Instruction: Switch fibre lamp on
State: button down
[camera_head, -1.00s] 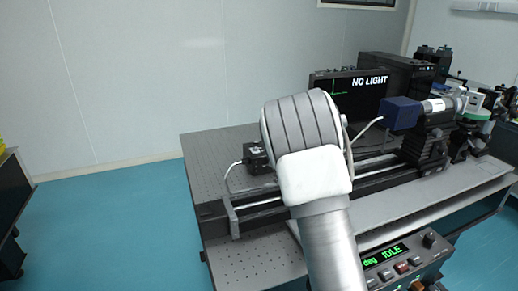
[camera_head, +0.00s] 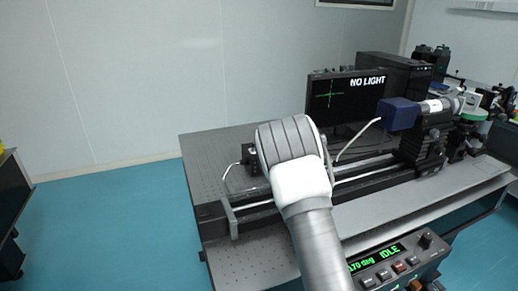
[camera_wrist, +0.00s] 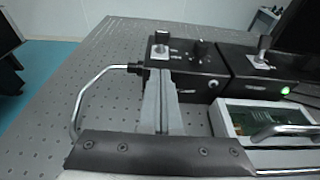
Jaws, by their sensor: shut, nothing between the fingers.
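In the head view the box (camera_head: 250,155) is partly hidden behind my arm, and the fingers are hidden.
A second black box (camera_wrist: 255,82) with its own toggle and a lit green light stands to the right. A monitor (camera_head: 346,97) reads "NO LIGHT". A control panel (camera_head: 388,268) showing "IDLE" is at the front. The perforated table (camera_head: 203,165) is bare at left.

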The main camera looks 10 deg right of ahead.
jog(key=shift+w+a+r+p, duration=0.15)
jog(key=shift+w+r+p, duration=0.1)
jog(key=shift+w, duration=0.6)
jog(key=shift+w+a+r+p, duration=0.1)
jog(key=shift+w+a+r, duration=0.15)
jog(key=shift+w, duration=0.65)
jog(key=shift+w+a+r+p, duration=0.1)
jog(key=shift+w+r+p, duration=0.15)
jog(key=shift+w, duration=0.6)
jog(key=shift+r+p, duration=0.25)
jog(key=shift+p, duration=0.2)
jog(key=shift+w+r+g+p, duration=0.1)
jog(key=shift+g+p, duration=0.4)
jog(key=shift+p, duration=0.25)
